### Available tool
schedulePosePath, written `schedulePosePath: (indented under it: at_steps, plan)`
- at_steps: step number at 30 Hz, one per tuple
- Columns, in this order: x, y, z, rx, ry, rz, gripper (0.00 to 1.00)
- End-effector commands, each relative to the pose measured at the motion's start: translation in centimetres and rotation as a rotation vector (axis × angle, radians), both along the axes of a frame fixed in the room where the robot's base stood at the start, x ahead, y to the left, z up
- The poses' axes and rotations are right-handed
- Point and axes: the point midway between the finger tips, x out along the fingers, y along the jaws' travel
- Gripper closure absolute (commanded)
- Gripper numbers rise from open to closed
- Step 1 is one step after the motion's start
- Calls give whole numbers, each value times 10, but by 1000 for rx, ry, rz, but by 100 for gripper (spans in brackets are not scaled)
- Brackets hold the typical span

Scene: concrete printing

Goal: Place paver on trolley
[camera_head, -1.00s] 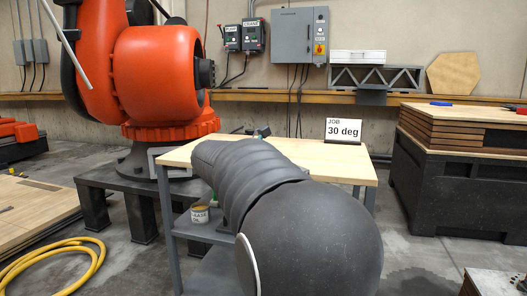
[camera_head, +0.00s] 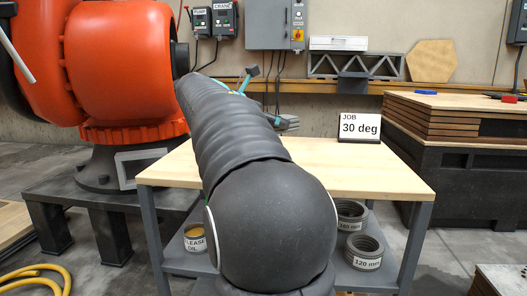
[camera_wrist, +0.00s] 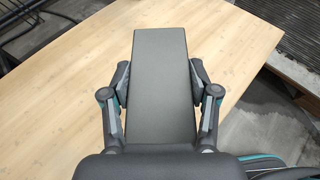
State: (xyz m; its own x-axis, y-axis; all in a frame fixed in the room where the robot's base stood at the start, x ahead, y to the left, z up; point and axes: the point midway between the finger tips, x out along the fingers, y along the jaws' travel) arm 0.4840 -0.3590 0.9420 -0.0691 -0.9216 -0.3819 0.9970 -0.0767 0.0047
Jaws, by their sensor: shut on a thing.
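The paver (camera_wrist: 160,62) is a dark grey rectangular slab in the wrist view. My gripper (camera_wrist: 159,84) is shut on it, one finger against each long side. The paver is over the pale wooden top (camera_wrist: 60,85) of the trolley; I cannot tell whether it touches it. In the head view the trolley (camera_head: 375,175) stands straight ahead, with a grey frame and a lower shelf. My own arm reaches across its top there and hides the paver and most of the gripper.
A "JOB 30 deg" sign (camera_head: 360,127) stands at the trolley top's back right. An orange robot (camera_head: 130,60) is at left; stacked boards (camera_head: 450,115) are at right. The top's right side is clear.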

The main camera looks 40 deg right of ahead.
Motion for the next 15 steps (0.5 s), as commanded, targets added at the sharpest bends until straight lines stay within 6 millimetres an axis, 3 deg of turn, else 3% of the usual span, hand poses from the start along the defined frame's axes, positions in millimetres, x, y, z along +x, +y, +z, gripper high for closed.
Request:
schedulePosePath:
  at_steps: [15]
  plan:
    - [88, -8, -53, -2, 0, 4, 100]
